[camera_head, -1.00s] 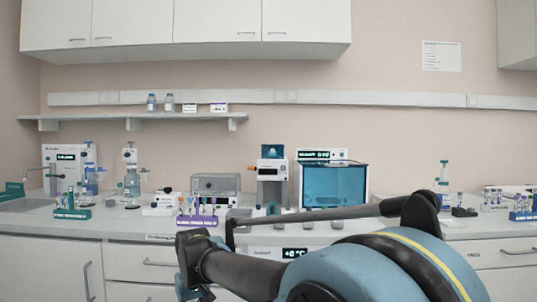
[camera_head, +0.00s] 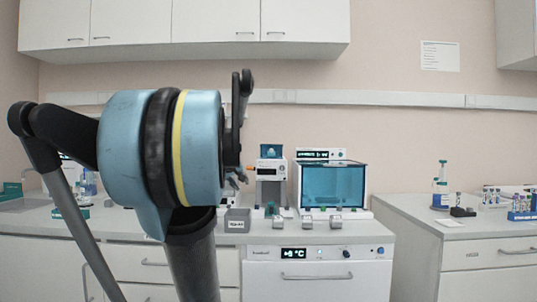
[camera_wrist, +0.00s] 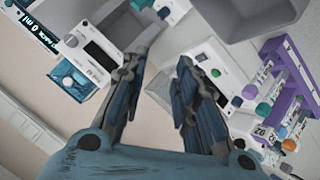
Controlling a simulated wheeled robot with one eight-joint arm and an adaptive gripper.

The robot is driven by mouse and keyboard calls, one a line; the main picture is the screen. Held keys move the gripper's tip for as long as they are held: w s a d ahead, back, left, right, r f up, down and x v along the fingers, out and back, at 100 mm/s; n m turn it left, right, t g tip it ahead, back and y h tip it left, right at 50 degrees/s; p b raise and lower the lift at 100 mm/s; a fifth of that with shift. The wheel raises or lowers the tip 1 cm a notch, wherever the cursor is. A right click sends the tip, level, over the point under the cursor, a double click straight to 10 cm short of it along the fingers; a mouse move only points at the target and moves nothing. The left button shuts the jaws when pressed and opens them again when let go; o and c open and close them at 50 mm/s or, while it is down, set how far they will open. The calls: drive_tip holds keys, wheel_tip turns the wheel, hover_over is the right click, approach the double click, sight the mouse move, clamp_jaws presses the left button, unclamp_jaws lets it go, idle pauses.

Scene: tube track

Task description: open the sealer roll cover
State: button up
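The sealer (camera_head: 270,190) is a white unit on the counter with a small dark screen. A teal part on its top (camera_head: 270,151) looks like the roll cover. In the wrist view, what looks like the sealer (camera_wrist: 98,52) lies at upper left, tilted, with the teal part (camera_wrist: 72,78) at its lower end. My gripper (camera_wrist: 160,68) is open and empty, its dark fingers well apart, with the sealer beyond and left of the left finger. In the head view my gripper is small, just left of the sealer and partly hidden by my arm.
A teal-windowed cabinet (camera_head: 333,185) stands directly right of the sealer. A grey labelled box (camera_head: 237,220) and small blocks sit along the counter front. A purple tube rack (camera_wrist: 290,75) shows at right in the wrist view. My arm hides much of the left counter.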

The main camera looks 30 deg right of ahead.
sight(271, 151)
drive_tip(key=w+d+r+n+t+h, duration=0.1)
drive_tip(key=w+d+r+t+h, duration=0.35)
drive_tip(key=d+r, duration=1)
drive_tip(key=w+d+f, duration=0.1)
drive_tip(key=w+d, duration=0.2)
drive_tip(key=w, duration=0.1)
drive_tip(key=w+d+f+g+y, duration=0.1)
drive_tip(key=w+d, duration=0.3)
drive_tip(key=w+d+f+g, duration=0.1)
drive_tip(key=w+d, duration=0.3)
drive_tip(key=shift+w+f+g+y, duration=0.25)
drive_tip(key=shift+w+f, duration=0.05)
drive_tip(key=shift+f, duration=0.05)
clamp_jaws()
